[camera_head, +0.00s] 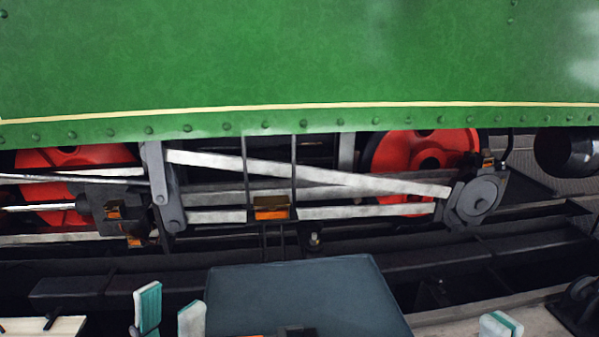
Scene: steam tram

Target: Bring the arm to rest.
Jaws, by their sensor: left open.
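My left gripper (170,309) is at the bottom left, its two pale, teal-sided fingertips standing apart with nothing visible between them. It is beside the left edge of a blue-grey flat-topped surface (300,280) and in front of the tram's running gear. One similar fingertip of my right gripper (500,325) shows at the bottom right edge. Its other finger is out of frame, so its opening cannot be judged. Most of both arms is hidden below the frame.
The green tram side (300,60) fills the top. Below it are red wheels (420,160), pale rods (310,172) and a brass-coloured box (271,208). Dark beams (130,285) run in front. A pale board (60,327) lies bottom left. A small dark object (295,331) is at the bottom centre.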

